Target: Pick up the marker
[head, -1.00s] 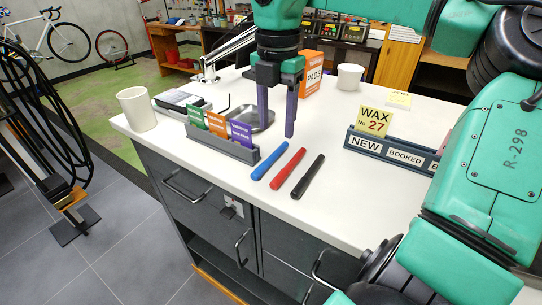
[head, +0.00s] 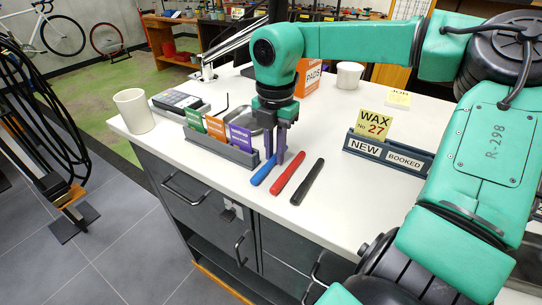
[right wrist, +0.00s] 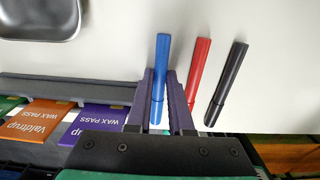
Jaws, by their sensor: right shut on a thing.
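Three markers lie side by side on the white worktop: a blue marker (head: 262,174), a red marker (head: 288,173) and a black marker (head: 307,182). My right gripper (head: 275,159) is down at the worktop, shut on the blue marker. In the right wrist view its purple fingers (right wrist: 166,105) stand on both sides of the blue marker (right wrist: 161,65), around its lower part. The red marker (right wrist: 199,72) lies close beside the right finger, with the black marker (right wrist: 226,84) beyond it. My left gripper is not in view.
A grey card rack (head: 222,147) with wax passes stands just left of the markers, a metal tray (right wrist: 40,20) behind it. A "WAX No 27" sign (head: 374,123) stands on a label holder (head: 395,154) at right. A white cup (head: 134,111) stands at the left edge.

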